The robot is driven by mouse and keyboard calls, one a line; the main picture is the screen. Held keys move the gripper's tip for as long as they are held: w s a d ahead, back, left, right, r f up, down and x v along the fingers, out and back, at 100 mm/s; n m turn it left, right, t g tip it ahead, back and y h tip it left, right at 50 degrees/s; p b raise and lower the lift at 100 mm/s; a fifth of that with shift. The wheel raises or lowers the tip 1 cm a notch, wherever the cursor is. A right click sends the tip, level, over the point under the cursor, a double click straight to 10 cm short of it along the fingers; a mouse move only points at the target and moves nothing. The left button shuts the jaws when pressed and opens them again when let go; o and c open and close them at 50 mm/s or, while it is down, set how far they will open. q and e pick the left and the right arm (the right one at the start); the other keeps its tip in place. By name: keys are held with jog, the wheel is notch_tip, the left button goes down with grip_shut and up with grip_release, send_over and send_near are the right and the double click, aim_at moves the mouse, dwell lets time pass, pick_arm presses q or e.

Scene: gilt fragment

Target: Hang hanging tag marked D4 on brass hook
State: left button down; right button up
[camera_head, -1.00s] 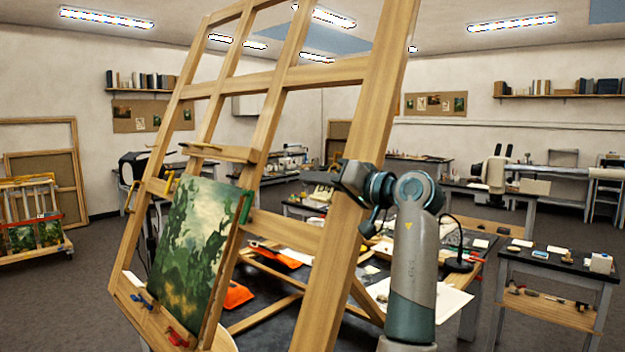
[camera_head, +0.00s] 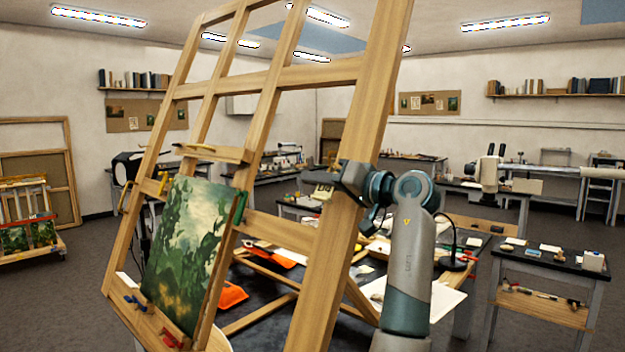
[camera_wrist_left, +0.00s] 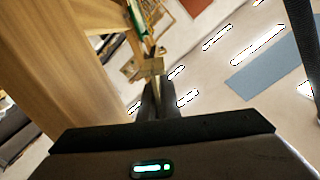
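My left gripper (camera_head: 348,181) is in front of the right upright of the wooden easel (camera_head: 372,110). Its fingers are small and dark there, and I cannot tell their gap in the head view. In the left wrist view the fingers (camera_wrist_left: 158,92) are close together. A small tan, flat piece, apparently the hanging tag (camera_wrist_left: 150,67), sits at their tips. Its marking cannot be read. An easel beam (camera_wrist_left: 45,60) fills the left side of that view. I cannot make out the brass hook for sure in either view. My right gripper is not in view.
A dark worktable (camera_head: 275,312) with orange items stands behind the easel. A small side table (camera_head: 550,264) stands at right. Grey floor shows at left.

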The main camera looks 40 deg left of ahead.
pick_arm(q)
jog(key=shift+w, duration=0.35)
jog(key=shift+f, duration=0.3)
jog(key=shift+f+b, duration=0.2)
jog(key=shift+b, duration=0.1)
jog(key=shift+w+d+f+n+b, duration=0.1)
jog(key=shift+w+f+n+b, duration=0.15)
jog(key=shift+n+b, duration=0.35)
jog(key=shift+w+f+n+b, duration=0.15)
jog(key=shift+w+n+b, duration=0.15)
jog(key=shift+n+b, duration=0.25)
jog(key=shift+w+f+n+b, duration=0.15)
jog(key=shift+w+n+b, duration=0.1)
jog(key=shift+n+b, duration=0.4)
jog(key=shift+w+f+n+b, duration=0.15)
jog(key=shift+w+n+b, duration=0.05)
jog(key=shift+n+b, duration=0.35)
dwell(0.5)
jog(key=c, duration=2)
grip_release()
jog(key=shift+o, duration=0.4)
jog(key=shift+s+r, duration=0.1)
jog(key=shift+s, duration=0.1)
jog(key=shift+w, duration=0.1)
